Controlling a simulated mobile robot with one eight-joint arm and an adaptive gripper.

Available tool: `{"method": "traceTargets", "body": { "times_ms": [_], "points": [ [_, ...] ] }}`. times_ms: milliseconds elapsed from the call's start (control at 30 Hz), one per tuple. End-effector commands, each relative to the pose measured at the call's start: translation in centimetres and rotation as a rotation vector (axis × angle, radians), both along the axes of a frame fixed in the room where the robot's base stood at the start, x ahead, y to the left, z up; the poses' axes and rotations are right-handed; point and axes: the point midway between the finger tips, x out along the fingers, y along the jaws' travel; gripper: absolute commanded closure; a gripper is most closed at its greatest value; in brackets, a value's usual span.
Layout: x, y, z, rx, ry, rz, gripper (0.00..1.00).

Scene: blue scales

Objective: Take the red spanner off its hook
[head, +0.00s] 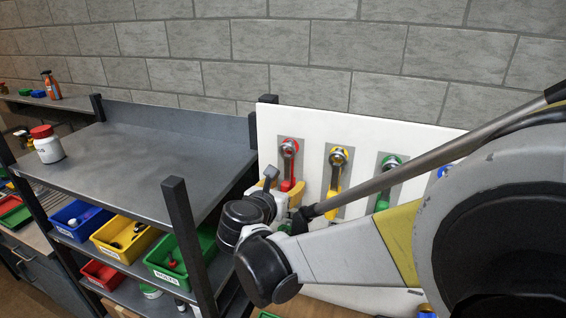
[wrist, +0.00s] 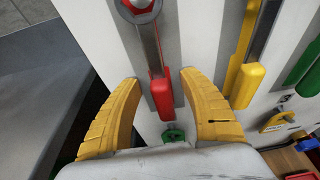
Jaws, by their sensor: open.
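The red spanner (head: 288,165) hangs upright on the white board at its left end, against a grey strip. In the wrist view the red spanner (wrist: 158,75) shows its red ring head at the top, a grey metal shank and a red lower handle end. My gripper (wrist: 160,85) is open, with one yellow finger on each side of the red handle end and visible gaps to both. In the head view my gripper (head: 278,190) is in front of the spanner's lower part and partly hides it. I cannot tell how deep the handle sits between the fingers.
A yellow spanner (head: 335,170) and a green spanner (head: 387,178) hang to the right. A small green item (wrist: 173,134) is on the board below the red handle. A metal shelf (head: 135,150) with bins stands left; its dark post (head: 190,240) is close to my arm.

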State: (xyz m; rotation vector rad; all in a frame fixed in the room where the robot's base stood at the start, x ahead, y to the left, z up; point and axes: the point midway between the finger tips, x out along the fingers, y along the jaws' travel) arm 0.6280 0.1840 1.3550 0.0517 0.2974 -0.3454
Motion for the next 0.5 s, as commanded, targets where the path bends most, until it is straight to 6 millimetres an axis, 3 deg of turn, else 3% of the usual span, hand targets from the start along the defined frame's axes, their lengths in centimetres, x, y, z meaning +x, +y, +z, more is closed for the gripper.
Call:
{"method": "traceTargets", "body": {
  "times_ms": [267,433,500],
  "points": [
    [0.14,-0.06,-0.04,0.000,0.000,0.000,0.50],
    [0.13,-0.06,-0.03,0.000,0.000,0.000,0.98],
    [0.13,-0.06,-0.03,0.001,0.000,0.000,1.00]
  ]
}}
